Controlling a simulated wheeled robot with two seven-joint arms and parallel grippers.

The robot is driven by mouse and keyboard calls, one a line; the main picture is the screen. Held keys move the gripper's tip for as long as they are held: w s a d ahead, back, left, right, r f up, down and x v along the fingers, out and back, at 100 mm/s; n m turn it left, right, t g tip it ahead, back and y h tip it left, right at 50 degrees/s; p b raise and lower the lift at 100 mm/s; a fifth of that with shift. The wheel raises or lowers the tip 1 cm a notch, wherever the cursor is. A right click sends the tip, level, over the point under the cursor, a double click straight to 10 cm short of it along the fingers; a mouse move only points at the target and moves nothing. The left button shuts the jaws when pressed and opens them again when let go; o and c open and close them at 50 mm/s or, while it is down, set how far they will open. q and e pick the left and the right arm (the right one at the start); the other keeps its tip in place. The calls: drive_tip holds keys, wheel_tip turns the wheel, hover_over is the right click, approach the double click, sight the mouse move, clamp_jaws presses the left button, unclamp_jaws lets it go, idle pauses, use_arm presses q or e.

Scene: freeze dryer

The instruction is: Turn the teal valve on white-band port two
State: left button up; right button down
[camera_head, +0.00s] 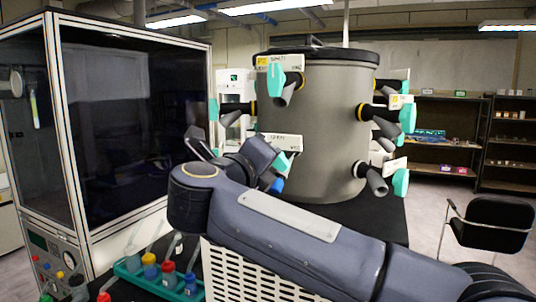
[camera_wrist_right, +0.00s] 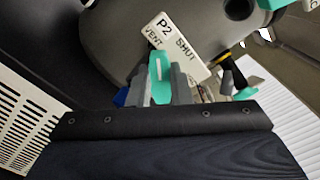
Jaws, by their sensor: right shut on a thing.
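The teal valve (camera_wrist_right: 160,77) sits beside a white label (camera_wrist_right: 178,46) reading "P2", "VENT" and "SHUT" in the right wrist view. My right gripper (camera_wrist_right: 160,88) is shut on this valve, with one grey finger on each side of it. In the head view the valve (camera_head: 281,161) shows partly behind my right gripper (camera_head: 272,164), below the lower front label (camera_head: 286,142) on the grey drum (camera_head: 322,125). My arm hides most of this port's stem. My left gripper is not in view.
Other teal valves (camera_head: 275,80) stick out around the drum. A glass-fronted cabinet (camera_head: 130,120) stands at left. A green rack (camera_head: 130,268) with coloured-cap bottles and a white slotted basket (camera_head: 225,272) lie close under my right arm. A black chair (camera_head: 495,225) stands at right.

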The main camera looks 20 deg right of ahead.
drive_tip(key=shift+n, duration=0.7)
drive_tip(key=c, duration=1.3)
unclamp_jaws()
drive_tip(key=shift+a, duration=0.1)
drive_tip(key=b+v, duration=0.1)
drive_tip(key=v, duration=0.6)
drive_tip(key=shift+s+a+b, duration=0.25)
drive_tip(key=shift+b, duration=0.15)
